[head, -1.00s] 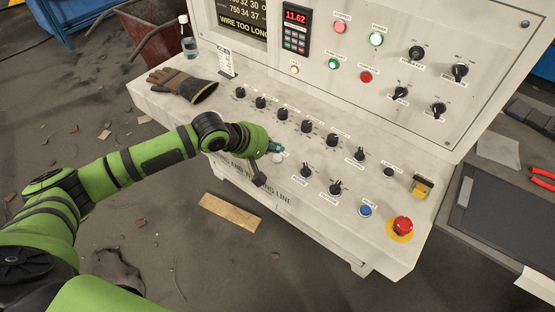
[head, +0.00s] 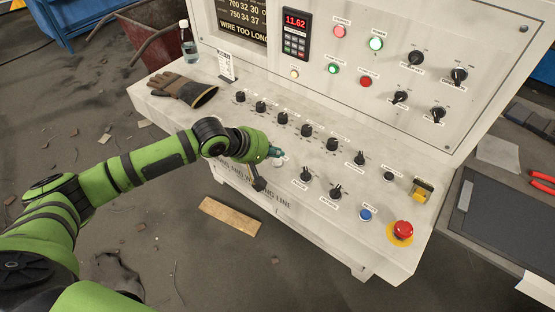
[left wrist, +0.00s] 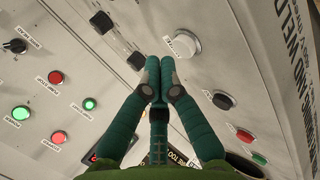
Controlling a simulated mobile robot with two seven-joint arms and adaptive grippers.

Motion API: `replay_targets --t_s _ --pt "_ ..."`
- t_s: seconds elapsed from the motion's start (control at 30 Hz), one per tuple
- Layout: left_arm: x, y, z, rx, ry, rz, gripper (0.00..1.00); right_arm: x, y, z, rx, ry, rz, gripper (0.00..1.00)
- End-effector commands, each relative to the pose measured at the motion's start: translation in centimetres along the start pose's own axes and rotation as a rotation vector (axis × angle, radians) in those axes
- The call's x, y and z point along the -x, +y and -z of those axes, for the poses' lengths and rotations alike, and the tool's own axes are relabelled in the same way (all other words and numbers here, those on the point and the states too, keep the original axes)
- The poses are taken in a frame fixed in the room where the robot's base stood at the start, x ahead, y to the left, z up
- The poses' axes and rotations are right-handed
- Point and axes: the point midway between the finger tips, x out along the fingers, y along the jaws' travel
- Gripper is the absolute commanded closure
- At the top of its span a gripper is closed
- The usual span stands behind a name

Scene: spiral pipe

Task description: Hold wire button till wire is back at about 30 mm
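My left gripper (head: 278,153) reaches over the sloped control desk (head: 232,97). Its dark green fingers are shut with nothing seen between them. A round white button (head: 276,163) sits right at the fingertips, partly covered by them. In the left wrist view, the closed fingertips (left wrist: 160,67) are just beside a white button (left wrist: 186,44); I cannot tell whether they touch it. The button's label is too small to read. The dark sign (head: 241,25) above shows "WIRE TOO LONG". My right gripper is not in view.
Several black knobs (head: 306,130) surround the fingers. A blue button (head: 365,214) and a red emergency stop (head: 403,229) are at the right front. Gloves (head: 184,89) and a bottle (head: 188,40) lie and stand at the left. A side table (head: 500,220) holds red-handled pliers (head: 543,182).

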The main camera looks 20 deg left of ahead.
Motion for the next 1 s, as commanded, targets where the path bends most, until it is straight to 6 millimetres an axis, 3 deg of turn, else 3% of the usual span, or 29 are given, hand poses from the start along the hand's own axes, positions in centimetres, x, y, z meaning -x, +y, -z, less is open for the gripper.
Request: replay_targets --t_s 1.0 --pt "-0.6 -0.63 0.01 0.0 0.0 0.0 1.0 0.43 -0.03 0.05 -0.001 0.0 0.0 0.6"
